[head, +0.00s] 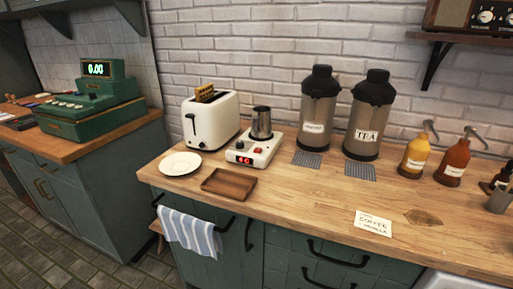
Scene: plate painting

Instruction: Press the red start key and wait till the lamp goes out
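A white appliance (264,157) with a metal pitcher (261,123) on top stands on the wooden counter, right of the toaster. Its front has a red-lit display (243,160), a small red key (257,150) and a dark knob (239,145). The display digits are too small to read surely. I cannot tell a separate lamp on it. Neither of my grippers is in view, and nothing touches the appliance.
A white toaster (208,122) with toast sticking out, a white plate (180,164) and a wooden tray (225,184) stand close by. Two dispensers (317,110) stand at right on the counter, one labelled TEA (368,118). A card (373,224) lies at the front.

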